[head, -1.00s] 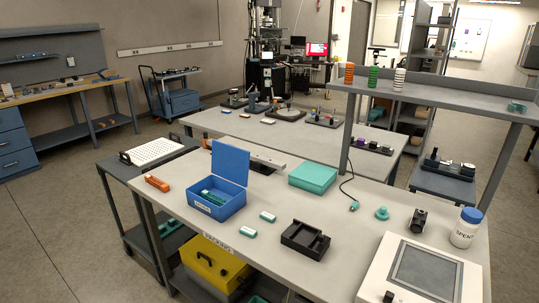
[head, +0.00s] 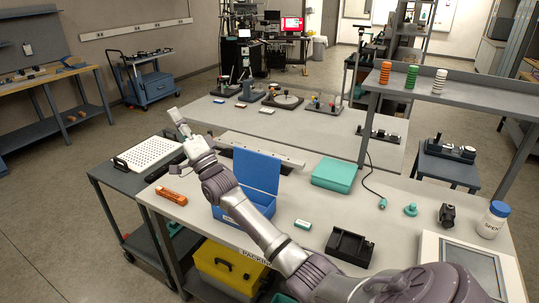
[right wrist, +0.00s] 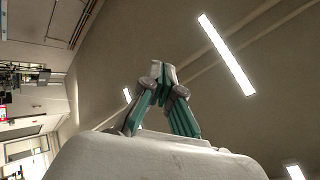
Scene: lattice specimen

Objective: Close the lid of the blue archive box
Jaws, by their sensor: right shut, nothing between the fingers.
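The blue archive box stands on the packing bench with its lid (head: 256,170) raised upright at the back. My right arm crosses in front of the box and hides much of its body and inside. My right gripper (head: 174,114) is up and to the left of the box, past the lid, pointing up and away. It is shut and empty, apart from the lid. In the right wrist view its fingers (right wrist: 158,70) meet at the tips against the wall and ceiling lights. My left gripper is not in view.
A teal box (head: 333,174) stands right of the lid. An orange tool (head: 171,195) lies left of the box, and a small teal-and-white piece (head: 303,224) and black tray (head: 349,249) lie to the right. A perforated white board (head: 150,153) is on the left cart.

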